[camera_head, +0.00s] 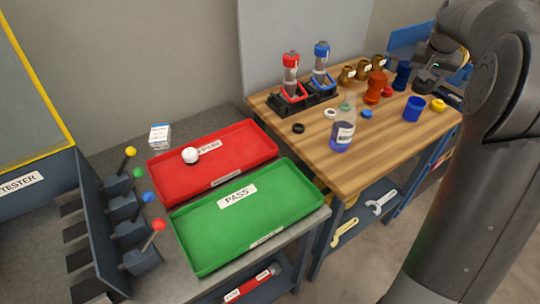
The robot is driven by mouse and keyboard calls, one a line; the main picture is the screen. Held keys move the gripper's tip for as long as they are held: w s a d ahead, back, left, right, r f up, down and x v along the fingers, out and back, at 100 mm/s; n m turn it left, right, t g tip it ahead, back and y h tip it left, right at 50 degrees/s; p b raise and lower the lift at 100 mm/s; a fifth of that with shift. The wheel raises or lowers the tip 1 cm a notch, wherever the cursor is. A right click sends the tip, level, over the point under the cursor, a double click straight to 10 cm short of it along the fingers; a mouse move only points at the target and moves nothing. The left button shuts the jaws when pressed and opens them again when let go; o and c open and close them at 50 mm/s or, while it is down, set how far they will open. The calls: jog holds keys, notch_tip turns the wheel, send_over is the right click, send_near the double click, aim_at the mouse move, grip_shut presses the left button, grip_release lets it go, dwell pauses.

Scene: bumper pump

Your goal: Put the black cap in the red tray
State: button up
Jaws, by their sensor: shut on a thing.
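The red tray (240,175) lies on the grey bench at the centre left, with a white round part (190,155) in it beside its label. My gripper (425,85) is at the upper right, over the far right of the wooden table and well away from the tray. It is shut on a small dark thing, which looks like the black cap; its shape is hard to make out against the dark fingers. A separate black ring (298,128) lies on the wooden table's left part.
The green PASS tray (250,226) lies in front of the red one. A clear bottle (342,132), pumps in a black stand (290,103), cups and small coloured caps occupy the wooden table (375,150). Levers with coloured knobs (147,197) stand left of the trays.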

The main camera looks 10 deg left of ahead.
jog(key=s+a+n+y, duration=0.1)
jog(key=a+n, duration=0.3)
jog(key=a, duration=1.7)
jog(key=n+y, duration=0.2)
jog(key=n, duration=0.2)
send_over(235, 148)
jog(key=s+d, duration=0.1)
jog(key=s, duration=0.1)
jog(key=f, duration=2)
jog(key=shift+w+d+f, duration=0.1)
jog(key=shift+w+f, duration=0.15)
jog(key=shift+f, duration=0.15)
jog(key=shift+a+f, duration=0.3)
jog(key=shift+a, duration=0.1)
jog(key=shift+f, duration=1.9)
jog(key=shift+f, duration=0.15)
jog(key=o, duration=1)
jog(key=shift+c, duration=0.2)
